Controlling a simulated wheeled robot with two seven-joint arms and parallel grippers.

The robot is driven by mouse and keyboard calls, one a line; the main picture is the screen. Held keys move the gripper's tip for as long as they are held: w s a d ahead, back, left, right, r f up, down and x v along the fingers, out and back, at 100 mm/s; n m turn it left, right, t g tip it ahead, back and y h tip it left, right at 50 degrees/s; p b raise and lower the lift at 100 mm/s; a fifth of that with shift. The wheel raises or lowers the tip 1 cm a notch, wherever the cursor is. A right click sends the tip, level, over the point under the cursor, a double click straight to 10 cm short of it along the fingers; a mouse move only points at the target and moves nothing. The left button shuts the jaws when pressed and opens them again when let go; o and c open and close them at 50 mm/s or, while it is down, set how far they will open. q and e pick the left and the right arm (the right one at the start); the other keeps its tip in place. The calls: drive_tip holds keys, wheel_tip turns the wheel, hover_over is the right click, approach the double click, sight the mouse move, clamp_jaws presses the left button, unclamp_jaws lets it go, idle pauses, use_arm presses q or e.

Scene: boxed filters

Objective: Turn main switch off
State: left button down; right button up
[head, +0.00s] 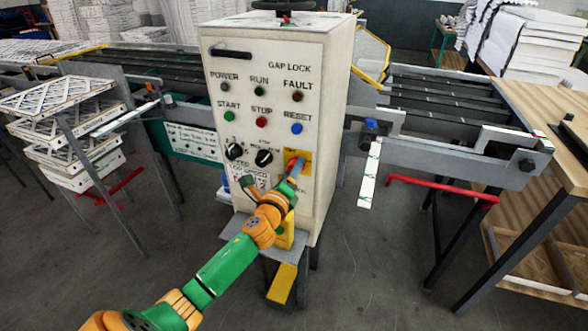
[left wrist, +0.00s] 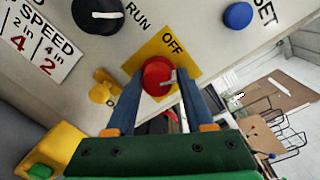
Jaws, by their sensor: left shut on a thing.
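The main switch is a red rotary knob (left wrist: 157,72) on a yellow plate (left wrist: 184,48) low on the front of the cream control cabinet (head: 332,120). "OFF" is printed on the plate; a white mark on the knob points right in the left wrist view. My left gripper (head: 296,169) reaches up to the knob, and its blue fingers are closed on either side of it. In the head view the gripper covers much of the knob and plate. My right gripper is not in view.
A black selector (head: 264,157) and a blue reset button (head: 297,128) sit near the switch. Conveyor rails (head: 445,150) flank the cabinet. A wooden table (head: 545,110) stands at right. Floor in front is open.

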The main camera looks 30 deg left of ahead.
use_arm(q)
drive_tip(key=shift+s+a+f+n+h+p, duration=0.15)
drive_tip(key=shift+f+n+p, duration=0.1)
drive_tip(key=shift+n, duration=1.75)
drive_tip(key=shift+w+d+f+n+h+p, duration=0.15)
drive_tip(key=shift+n+p, duration=0.1)
drive_tip(key=shift+n, duration=1.75)
drive_tip(key=shift+s+a+f+n, duration=0.1)
drive_tip(key=shift+n, duration=0.2)
drive_tip(key=c, duration=0.7)
unclamp_jaws()
drive_tip(key=o, duration=0.3)
drive_tip(key=shift+r, duration=0.2)
drive_tip(key=v, duration=0.7)
